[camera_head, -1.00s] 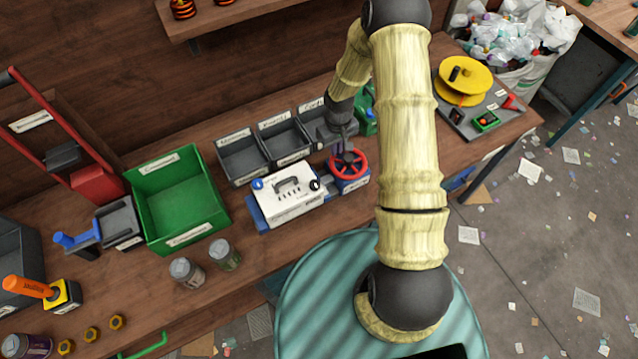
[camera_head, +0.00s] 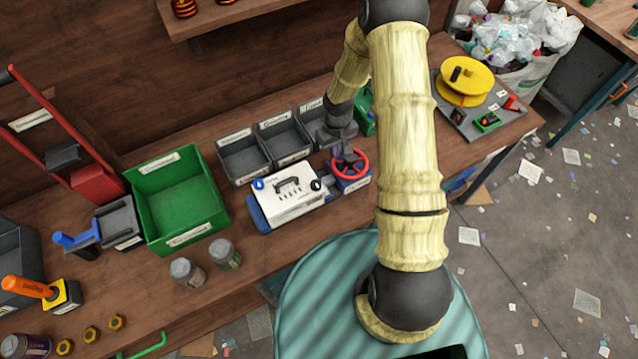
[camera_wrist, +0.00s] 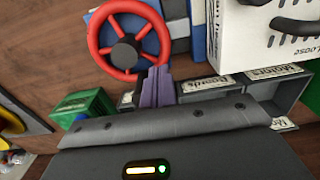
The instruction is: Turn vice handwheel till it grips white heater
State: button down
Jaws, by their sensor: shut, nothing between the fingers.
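The white heater (camera_head: 290,199), a box with a dark top handle and a blue and a black knob, sits on the blue vice (camera_head: 258,221). It shows in part in the wrist view (camera_wrist: 240,40). The red handwheel (camera_head: 364,168) is at the vice's right end; its spokes and dark hub show in the wrist view (camera_wrist: 125,54). My gripper (camera_wrist: 156,74) is shut and empty, with its purple-grey fingertips at the wheel's rim, near a spoke. I cannot tell whether they touch it. Whether the vice jaws press on the heater cannot be made out.
Grey bins (camera_head: 244,166) stand behind the heater. A green crate (camera_head: 223,203) is to its left, with two jars (camera_head: 225,254) in front. A yellow reel (camera_head: 466,80) stands at the right end of the bench. A green container (camera_head: 366,112) is close behind my wrist.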

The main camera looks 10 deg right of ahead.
notch_tip(320, 180, up, 9)
jog(key=p, duration=0.6)
dwell(0.5)
jog(key=shift+s, duration=0.1)
dwell(0.4)
jog(key=s+r+m+t+b, duration=0.2)
jog(key=s+r+b, duration=0.4)
jog(key=s+r, duration=0.9)
jog(key=shift+s+a+r+m+t+b, duration=0.2)
jog(key=shift+s+a+m+t+b, duration=0.1)
jog(key=shift+s+m, duration=0.55)
jog(key=shift+s+d, duration=0.15)
